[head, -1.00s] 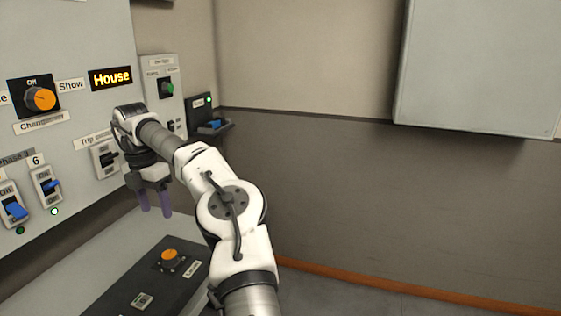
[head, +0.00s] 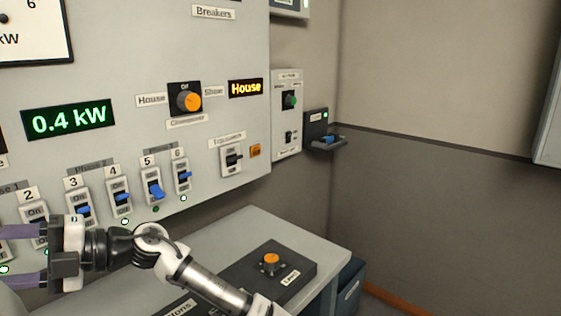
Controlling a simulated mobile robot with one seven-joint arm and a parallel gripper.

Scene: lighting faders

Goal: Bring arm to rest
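My gripper (head: 22,256) is at the lower left of the head view, in front of the lower edge of the breaker panel (head: 215,45). Its two purple fingers point left and stand apart with nothing visible between them. My arm reaches up from the bottom of the picture, folded low over the desk. Part of the breaker row near switch 2 (head: 30,225) is partly covered by my gripper.
The panel carries blue-handled breakers, an orange knob (head: 189,100), a "House" display (head: 246,88) and a 0.4 kW display (head: 68,119). A desk (head: 300,237) bears a dark box with an orange knob (head: 271,258). A bin (head: 349,285) stands beside it. The wall side at right is clear.

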